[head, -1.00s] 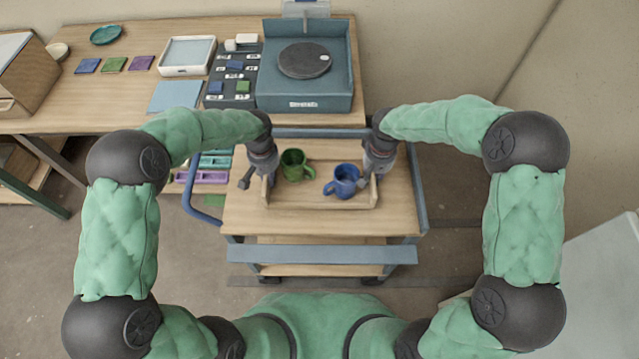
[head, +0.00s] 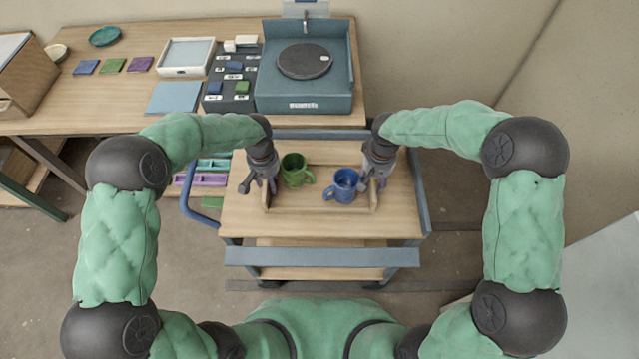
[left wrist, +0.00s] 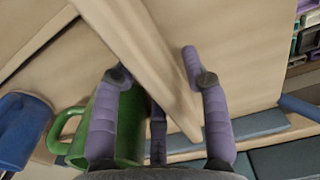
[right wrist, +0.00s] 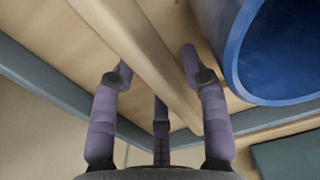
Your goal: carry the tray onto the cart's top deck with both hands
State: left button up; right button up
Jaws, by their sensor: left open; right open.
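The wooden tray (head: 320,207) rests on the cart's top deck (head: 300,228). A green mug (head: 294,172) stands in its left part and a blue mug (head: 343,187) in its right part. My left gripper (head: 259,190) is open at the tray's left wall; in the left wrist view that wall (left wrist: 150,60) runs between its spread fingers. My right gripper (head: 373,191) is open at the right wall; the right wrist view shows this wall (right wrist: 140,50) between its fingers, with gaps. The fingers partly hide the walls in the head view.
The cart has a blue side handle (head: 194,205) and a front rail (head: 320,257). Behind it, a wooden table (head: 60,115) holds a blue basin with a dark wheel (head: 304,61), coloured tiles and a framed tray (head: 187,57). Bare deck lies in front of the tray.

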pick_arm(q)
notch_tip(320, 180, up, 12)
jog(key=shift+f, duration=0.15)
pick_arm(e)
notch_tip(320, 180, up, 12)
dwell(0.6)
pick_arm(q)
jog(key=shift+r, duration=0.2)
pick_arm(e)
jog(key=shift+r, duration=0.1)
pick_arm(q)
notch_tip(320, 180, up, 7)
jog(key=p, duration=0.5)
jog(key=shift+p, duration=0.35)
pick_arm(e)
jog(key=shift+r, duration=2.75)
pick_arm(q)
notch_tip(320, 180, up, 5)
jog(key=p, duration=0.5)
jog(key=shift+r, duration=0.15)
pick_arm(e)
notch_tip(320, 180, up, 7)
